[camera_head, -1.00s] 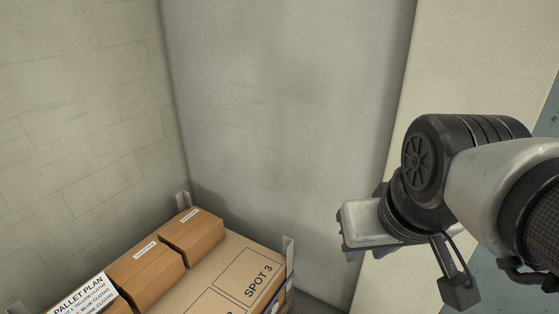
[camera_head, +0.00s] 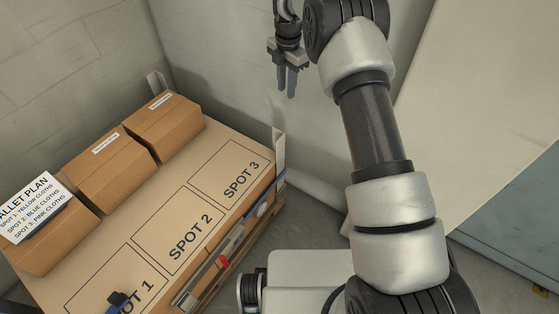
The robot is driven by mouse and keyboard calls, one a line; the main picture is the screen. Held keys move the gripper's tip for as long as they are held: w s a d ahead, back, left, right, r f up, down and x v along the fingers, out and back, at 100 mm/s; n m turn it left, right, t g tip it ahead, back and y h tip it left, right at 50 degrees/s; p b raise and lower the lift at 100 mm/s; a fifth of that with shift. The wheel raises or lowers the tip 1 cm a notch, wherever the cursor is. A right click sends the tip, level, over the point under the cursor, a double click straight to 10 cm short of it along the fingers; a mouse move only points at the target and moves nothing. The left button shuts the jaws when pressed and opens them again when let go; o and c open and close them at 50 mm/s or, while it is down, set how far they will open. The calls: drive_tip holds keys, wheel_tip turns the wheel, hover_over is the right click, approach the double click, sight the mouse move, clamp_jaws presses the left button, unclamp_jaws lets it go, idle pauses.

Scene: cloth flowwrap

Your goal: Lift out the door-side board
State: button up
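I cannot tell for sure which piece is the door-side board. A thin pale upright corner board (camera_head: 279,155) stands at the right far corner of the pallet load. A second pale upright board (camera_head: 157,83) stands at the left far corner, behind the boxes. My gripper (camera_head: 285,94) hangs at the top middle with its fingers pointing down. A small gap shows between the fingers, and nothing is held. In the picture the gripper is above the right corner board and apart from it.
The cardboard-topped pallet load (camera_head: 150,205) carries printed spots and several brown boxes (camera_head: 165,125) along its left. A "pallet plan" sign (camera_head: 30,207) lies on the nearest box. A dark blue object (camera_head: 119,300) is at spot 1. A grey wall is behind; a blue-grey surface (camera_head: 510,220) is right.

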sight(281, 138)
drive_tip(key=f+n+b, duration=0.1)
drive_tip(key=f, duration=0.6)
drive_tip(key=a+f+n+b, duration=0.1)
drive_tip(key=f, duration=0.6)
drive_tip(key=f+n+b, duration=0.1)
drive_tip(key=f, duration=0.6)
drive_tip(key=shift+w+a+f+g, duration=0.1)
drive_tip(key=shift+w+a+g, duration=0.2)
drive_tip(key=shift+a, duration=0.05)
drive_tip(key=shift+f+b, duration=1.1)
drive_tip(key=shift+f, duration=2.1)
clamp_jaws()
